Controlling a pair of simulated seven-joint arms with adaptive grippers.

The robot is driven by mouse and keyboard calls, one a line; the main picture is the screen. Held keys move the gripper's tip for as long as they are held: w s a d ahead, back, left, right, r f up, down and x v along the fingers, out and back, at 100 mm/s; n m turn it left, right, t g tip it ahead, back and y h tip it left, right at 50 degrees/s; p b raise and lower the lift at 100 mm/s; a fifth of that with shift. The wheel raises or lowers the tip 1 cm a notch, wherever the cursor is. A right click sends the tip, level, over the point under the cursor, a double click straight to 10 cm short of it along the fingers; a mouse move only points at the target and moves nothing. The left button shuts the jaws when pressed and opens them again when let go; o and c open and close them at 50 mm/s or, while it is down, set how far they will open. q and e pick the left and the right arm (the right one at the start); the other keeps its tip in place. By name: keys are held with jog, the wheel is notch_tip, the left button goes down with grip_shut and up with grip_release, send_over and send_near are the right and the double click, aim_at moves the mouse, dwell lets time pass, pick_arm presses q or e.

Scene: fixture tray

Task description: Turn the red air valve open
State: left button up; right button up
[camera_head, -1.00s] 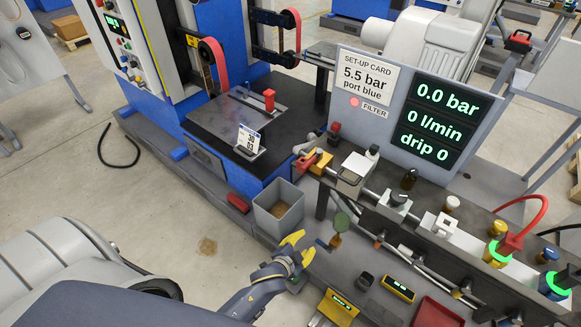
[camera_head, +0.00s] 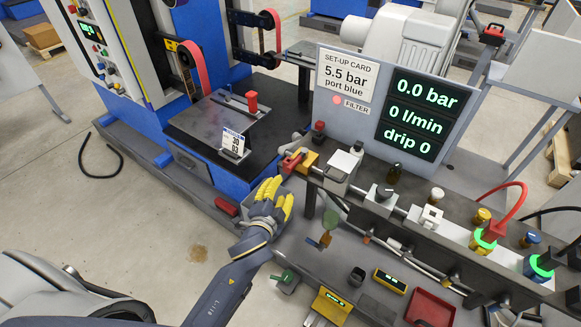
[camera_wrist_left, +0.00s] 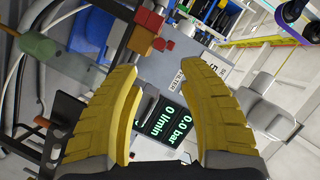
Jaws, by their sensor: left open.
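The red valve handle (camera_head: 292,162) sits on a yellow valve body (camera_head: 307,159) at the left end of the air line in the head view. My left gripper (camera_head: 277,197) is open and empty, just below and left of the valve, apart from it. In the left wrist view, my left gripper (camera_wrist_left: 157,66) shows two yellow fingers spread wide. A red part (camera_wrist_left: 158,44) beside a yellow block (camera_wrist_left: 143,40) appears beyond the fingertips, near the middle top. The display panel (camera_head: 425,112) reads 0.0 bar, 0 l/min and drip 0. My right gripper is not in view.
A set-up card (camera_head: 347,76) reads 5.5 bar, port blue. Knobs and fittings line the bench right of the valve, with a red hose (camera_head: 507,187) at the far right. A red tray (camera_head: 431,309) lies at the front. A machine with a dark table (camera_head: 210,124) stands behind left.

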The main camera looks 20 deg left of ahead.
aim_at(289, 170)
pick_arm(q)
jog(key=x, duration=1.2)
jog(key=shift+w+f, duration=0.1)
jog(key=shift+w, duration=0.25)
jog(key=shift+c, duration=0.2)
grip_shut()
